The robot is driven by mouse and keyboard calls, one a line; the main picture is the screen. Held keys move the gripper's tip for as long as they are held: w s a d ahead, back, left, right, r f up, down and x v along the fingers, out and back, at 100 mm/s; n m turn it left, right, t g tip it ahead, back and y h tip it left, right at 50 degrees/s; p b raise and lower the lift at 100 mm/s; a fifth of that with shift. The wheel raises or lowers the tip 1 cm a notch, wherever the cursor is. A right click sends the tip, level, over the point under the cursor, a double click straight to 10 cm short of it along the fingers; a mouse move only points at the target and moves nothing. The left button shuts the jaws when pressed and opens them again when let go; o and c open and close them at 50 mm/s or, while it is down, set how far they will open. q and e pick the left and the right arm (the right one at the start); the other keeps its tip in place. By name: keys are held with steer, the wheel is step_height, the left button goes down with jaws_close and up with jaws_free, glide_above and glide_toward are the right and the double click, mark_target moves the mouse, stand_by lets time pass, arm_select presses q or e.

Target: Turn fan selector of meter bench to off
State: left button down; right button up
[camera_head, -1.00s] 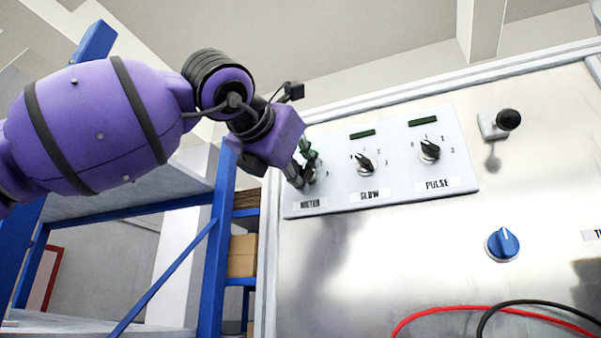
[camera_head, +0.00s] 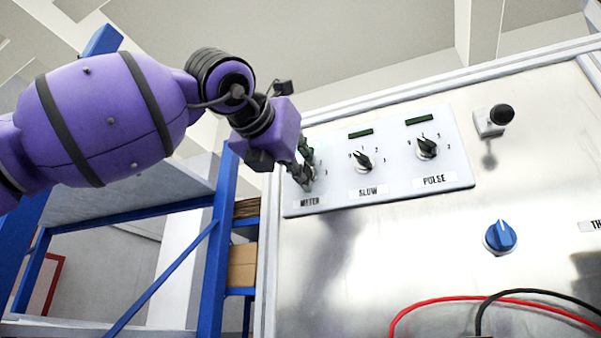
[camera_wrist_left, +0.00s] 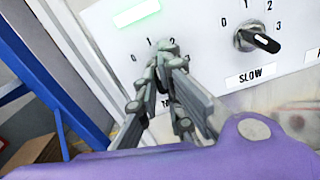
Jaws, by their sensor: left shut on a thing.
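A pale panel (camera_head: 390,192) on the metal bench carries three black selector knobs with number marks. My left gripper (camera_head: 306,176) is at the left one, above the label METER (camera_head: 309,202), and is shut on that knob. In the left wrist view my left gripper's fingers (camera_wrist_left: 165,95) close around the METER knob and hide most of it, so its pointer direction cannot be read. The marks 0 and 1 show beside the fingers. No label that I can read says fan. My right gripper is out of view.
The SLOW knob (camera_head: 362,161) and PULSE knob (camera_head: 427,149) stand to the right. A blue knob (camera_head: 500,238), a black-tipped lever (camera_head: 501,115) and red and black cables (camera_head: 440,299) are on the bench front. A blue shelf rack (camera_head: 217,250) stands close on the left.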

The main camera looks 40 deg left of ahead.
arm_select(q)
steer(key=shift+f, duration=0.1)
steer(key=shift+n+b, duration=0.75)
steer(key=shift+n, duration=0.25)
steer(key=shift+n, duration=1)
steer(key=shift+d, duration=0.1)
steer(key=shift+w+n+b, duration=0.1)
steer(key=shift+n+b, duration=0.35)
steer(key=shift+n, duration=0.75)
